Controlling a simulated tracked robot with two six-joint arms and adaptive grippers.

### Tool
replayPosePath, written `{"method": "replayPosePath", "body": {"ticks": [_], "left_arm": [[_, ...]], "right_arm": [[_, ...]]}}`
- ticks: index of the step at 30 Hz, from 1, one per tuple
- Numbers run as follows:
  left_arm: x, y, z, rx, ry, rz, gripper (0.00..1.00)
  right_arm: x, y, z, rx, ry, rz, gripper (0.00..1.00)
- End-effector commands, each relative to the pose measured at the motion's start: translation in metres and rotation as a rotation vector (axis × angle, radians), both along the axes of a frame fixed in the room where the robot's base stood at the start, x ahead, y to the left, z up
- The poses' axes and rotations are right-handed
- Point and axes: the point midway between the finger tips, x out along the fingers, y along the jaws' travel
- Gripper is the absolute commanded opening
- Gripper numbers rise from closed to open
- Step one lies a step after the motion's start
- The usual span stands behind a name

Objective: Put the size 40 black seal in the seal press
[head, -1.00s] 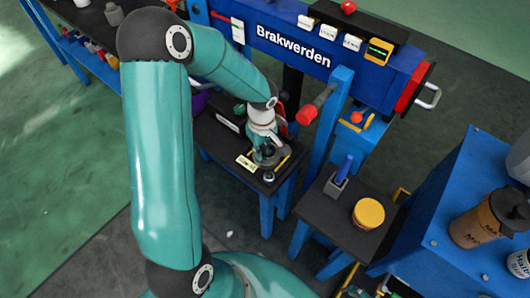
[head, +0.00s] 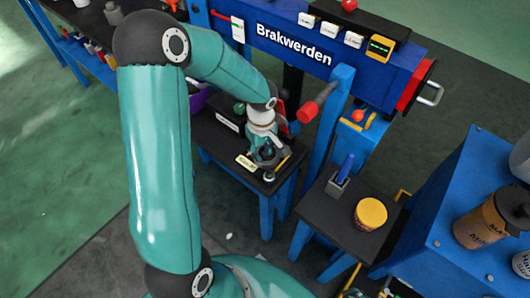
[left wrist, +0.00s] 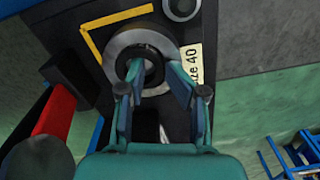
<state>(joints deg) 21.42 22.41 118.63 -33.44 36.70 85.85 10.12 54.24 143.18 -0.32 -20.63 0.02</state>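In the left wrist view a black ring-shaped seal (left wrist: 150,78) shows between the fingertips of my left gripper (left wrist: 152,66). The fingertips stand apart on either side of it. It lies over a round grey metal seat (left wrist: 119,43), a little off its middle in this view. I cannot tell whether the seal rests there or is gripped just above it. A "Size 40" label (left wrist: 193,70) is beside the seat. In the head view my left gripper (head: 266,154) points down at the small black-topped table (head: 227,142), partly hiding the seat. My right gripper is not in view.
A blue "Brakwerden" beam (head: 293,45) stands behind, with a red-ended handle (head: 308,112) close to my left gripper. Another small table (head: 319,212) holds a yellow-lidded tin (head: 370,213) and a blue-handled tool (head: 345,168). A blue cabinet (head: 455,205) stands at right.

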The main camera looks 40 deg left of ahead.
Motion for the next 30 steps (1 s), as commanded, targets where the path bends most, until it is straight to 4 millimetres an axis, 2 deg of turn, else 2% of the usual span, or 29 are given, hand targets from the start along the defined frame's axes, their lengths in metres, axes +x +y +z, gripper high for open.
{"method": "replayPosePath", "body": {"ticks": [1,20,26,30], "left_arm": [[-0.003,-0.003,-0.006,-0.007,0.011,-0.002,0.37],[-0.001,-0.002,0.0,-0.003,0.006,-0.002,0.37],[-0.001,-0.002,0.016,-0.003,0.006,-0.002,0.37],[0.001,-0.001,0.042,0.0,-0.001,0.0,0.37]], "right_arm": [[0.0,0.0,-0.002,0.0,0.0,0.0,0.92],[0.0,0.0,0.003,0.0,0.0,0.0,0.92],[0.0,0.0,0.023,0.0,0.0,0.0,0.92],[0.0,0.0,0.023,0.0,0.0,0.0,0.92]]}}
